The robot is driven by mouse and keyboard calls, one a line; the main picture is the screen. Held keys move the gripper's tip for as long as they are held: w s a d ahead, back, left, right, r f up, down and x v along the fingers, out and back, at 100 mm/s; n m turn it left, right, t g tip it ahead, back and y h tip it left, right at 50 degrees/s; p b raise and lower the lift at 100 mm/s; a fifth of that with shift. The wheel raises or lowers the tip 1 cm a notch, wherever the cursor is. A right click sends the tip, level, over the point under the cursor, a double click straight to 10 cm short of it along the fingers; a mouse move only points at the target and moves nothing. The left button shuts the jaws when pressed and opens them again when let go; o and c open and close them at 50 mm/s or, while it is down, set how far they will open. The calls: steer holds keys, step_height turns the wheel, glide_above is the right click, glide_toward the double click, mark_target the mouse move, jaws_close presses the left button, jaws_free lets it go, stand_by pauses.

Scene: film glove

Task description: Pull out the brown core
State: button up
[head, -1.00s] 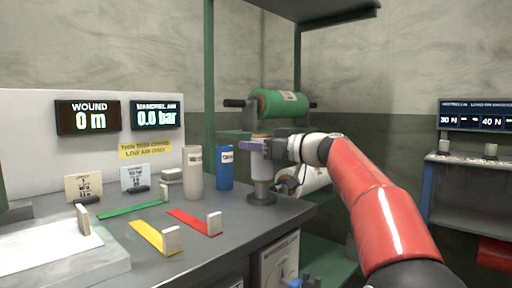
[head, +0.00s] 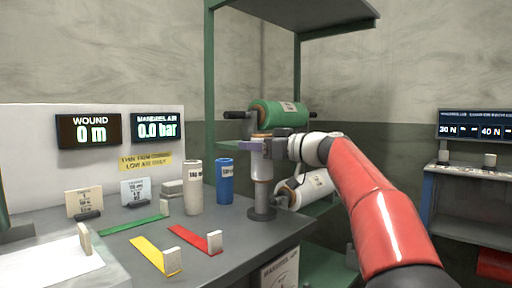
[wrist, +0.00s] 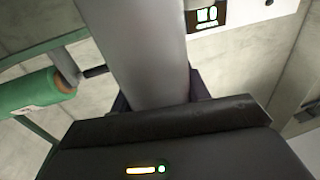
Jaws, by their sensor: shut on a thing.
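A pale upright cylinder (head: 262,168) stands over a grey post with a round base (head: 262,213) at the table's right edge. An orange-brown rim (head: 262,136) shows at its top; I cannot tell whether this is the brown core. My gripper (head: 264,147) is shut on the upper part of this cylinder, coming from the right. In the wrist view the grey cylinder (wrist: 147,50) runs up between the dark jaws. Most of the gripped part is hidden by the jaws.
A white tube (head: 193,188) and a blue tube (head: 224,182) stand left of the post. Yellow (head: 155,256) and red (head: 190,238) strips lie in front. A green roll (head: 283,113) hangs close behind my gripper. A white roll (head: 312,187) lies lower.

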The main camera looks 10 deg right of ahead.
step_height(320, 180, up, 4)
steer(key=shift+r+p, duration=0.2)
steer(key=shift+p, duration=0.95)
steer(key=shift+r, duration=1.5)
